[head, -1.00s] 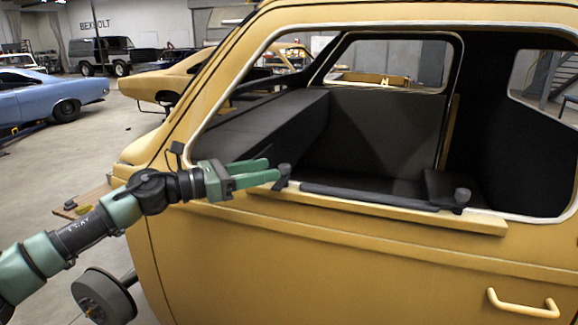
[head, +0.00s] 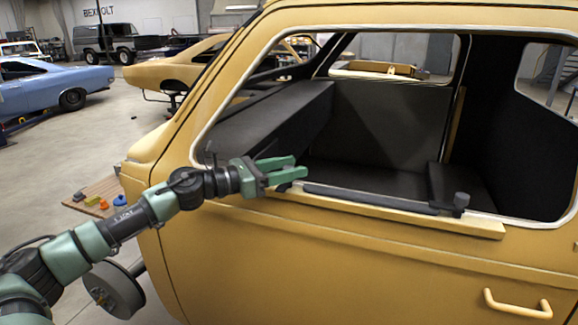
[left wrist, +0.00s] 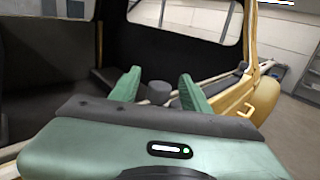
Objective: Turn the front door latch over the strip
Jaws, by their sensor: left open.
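The front door latch shows in the left wrist view as a dark grey knob (left wrist: 159,92) between my fingers. In the head view only a dark part of it (head: 284,187) shows under my left gripper (head: 303,168); the rest is hidden. My left gripper is open, with its green fingers (left wrist: 158,79) on either side of the knob. I cannot tell whether they touch it. The dark strip (head: 370,198) lies along the yellow door's window sill, to the right of the gripper. A second, rear latch (head: 461,201) stands at the strip's right end. My right gripper is not in view.
The yellow car door (head: 350,260) has a pull handle (head: 517,304) low at right. The window opening above the sill is free, with a dark bare interior behind. A wooden board (head: 92,195) with small items lies on the floor at left.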

